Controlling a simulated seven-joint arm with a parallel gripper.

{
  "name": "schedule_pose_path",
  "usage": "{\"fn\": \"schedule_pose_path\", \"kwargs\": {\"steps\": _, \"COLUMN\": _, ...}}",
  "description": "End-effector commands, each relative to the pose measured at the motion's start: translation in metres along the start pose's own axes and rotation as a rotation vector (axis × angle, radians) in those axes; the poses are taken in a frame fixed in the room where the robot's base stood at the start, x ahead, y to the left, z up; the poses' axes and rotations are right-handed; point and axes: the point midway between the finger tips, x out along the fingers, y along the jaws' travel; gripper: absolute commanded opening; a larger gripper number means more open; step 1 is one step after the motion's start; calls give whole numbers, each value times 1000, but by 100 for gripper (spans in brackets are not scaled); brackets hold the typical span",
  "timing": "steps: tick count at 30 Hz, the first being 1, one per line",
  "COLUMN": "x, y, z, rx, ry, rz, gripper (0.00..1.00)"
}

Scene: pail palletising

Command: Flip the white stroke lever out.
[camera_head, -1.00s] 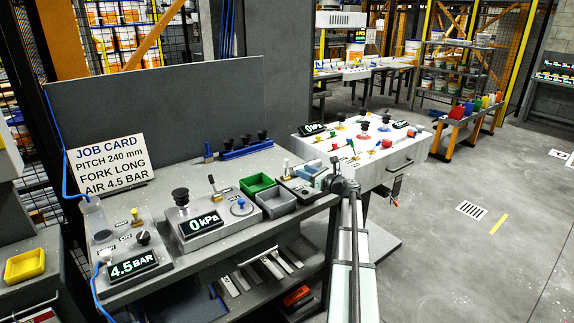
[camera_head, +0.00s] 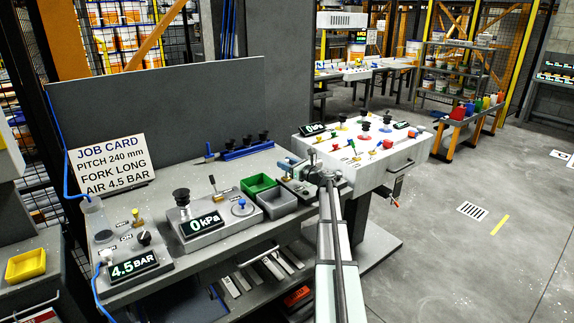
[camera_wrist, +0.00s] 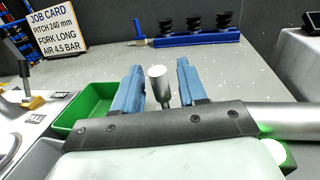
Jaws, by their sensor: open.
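A pale, round-headed upright lever (camera_wrist: 158,84) stands between my fingers in the wrist view. It looks whitish grey, and I take it for the white stroke lever; no label on it can be read. My gripper (camera_wrist: 158,68) is open, with one blue finger on each side of the lever. Gaps show on both sides, so the fingers do not appear to grip it. The lever's foot is hidden behind the dark gripper body. In the head view my gripper (camera_head: 289,165) is over the right end of the grey bench (camera_head: 160,200), and the lever is hard to make out there.
A green bin (camera_head: 259,184) and a grey bin (camera_head: 277,204) sit left of my gripper. A blue rack (camera_wrist: 196,42) with black suction cups lies behind it. A control box with a 0 kPa display (camera_head: 203,224) stands farther left.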

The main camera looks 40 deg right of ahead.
Motion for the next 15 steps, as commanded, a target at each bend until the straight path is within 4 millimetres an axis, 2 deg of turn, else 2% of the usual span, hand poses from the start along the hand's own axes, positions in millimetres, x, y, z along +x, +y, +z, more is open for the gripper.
{"fn": "schedule_pose_path", "kwargs": {"steps": 3, "x": 0, "y": 0, "z": 0, "rx": 0, "ry": 0, "rz": 0, "gripper": 42}}
{"fn": "schedule_pose_path", "kwargs": {"steps": 15, "x": 0, "y": 0, "z": 0, "rx": 0, "ry": 0, "rz": 0, "gripper": 3}}
